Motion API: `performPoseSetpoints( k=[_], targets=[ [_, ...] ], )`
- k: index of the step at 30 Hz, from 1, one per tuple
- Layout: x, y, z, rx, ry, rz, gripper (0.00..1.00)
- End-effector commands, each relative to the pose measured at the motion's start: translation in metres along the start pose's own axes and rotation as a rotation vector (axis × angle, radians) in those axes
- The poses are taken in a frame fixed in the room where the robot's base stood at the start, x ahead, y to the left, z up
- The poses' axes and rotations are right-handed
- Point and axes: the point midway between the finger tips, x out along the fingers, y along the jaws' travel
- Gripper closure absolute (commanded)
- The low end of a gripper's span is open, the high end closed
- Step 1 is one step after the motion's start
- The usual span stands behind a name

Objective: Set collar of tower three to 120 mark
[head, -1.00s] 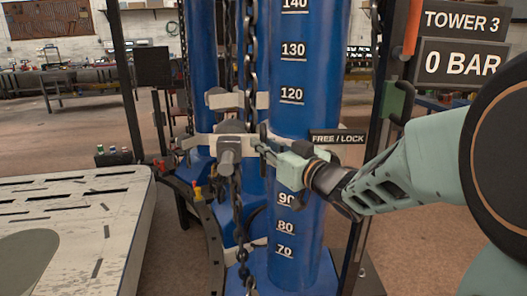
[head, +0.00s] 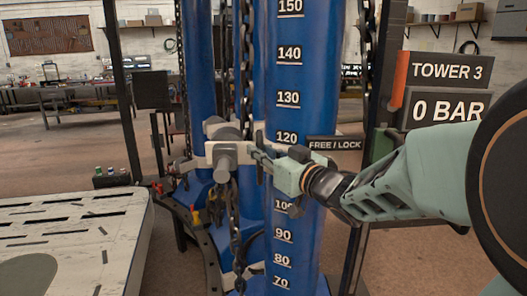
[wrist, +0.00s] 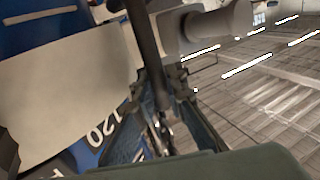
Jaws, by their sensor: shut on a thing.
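Tower three is a blue column (head: 296,95) with white marks from 70 to 150. Its pale collar (head: 196,163), with a grey round boss in front, sits just below the 120 mark. My gripper (head: 264,164) reaches in from the right, across the column below 120. It is shut on a dark bar (wrist: 143,45) at the collar, seen in the wrist view. That view also shows the wide pale collar band (wrist: 65,85) and the 120 print close to my fingers. The exact contact is partly hidden by the fingers.
A chain (head: 232,215) hangs in front of the collar's left part. A FREE / LOCK label (head: 335,143) is right of the column. A TOWER 3 sign (head: 446,71) and a 0 BAR sign (head: 448,107) stand farther right. A slotted pale table (head: 75,215) fills the lower left.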

Motion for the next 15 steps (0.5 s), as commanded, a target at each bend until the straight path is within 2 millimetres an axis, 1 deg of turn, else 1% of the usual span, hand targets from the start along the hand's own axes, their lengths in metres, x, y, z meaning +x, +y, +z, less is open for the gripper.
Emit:
performPoseSetpoints(
  k=[1,2,4,11,14,15],
  targets=[
    [-0.0003,0.0004,0.0015,0.0,-0.003,0.001,1.0],
    [-0.0003,0.0004,0.0017,0.0,-0.004,0.001,0.87],
    [-0.0004,0.0003,0.002,0.0,-0.004,0.001,0.8],
    [-0.0003,0.0002,0.0021,0.0,-0.004,0.001,0.8],
    [-0.0002,0.0001,-0.0016,-0.001,-0.003,0.0,0.8],
    [-0.0001,0.0001,-0.0056,-0.002,-0.002,0.0,0.8]
  ],
)
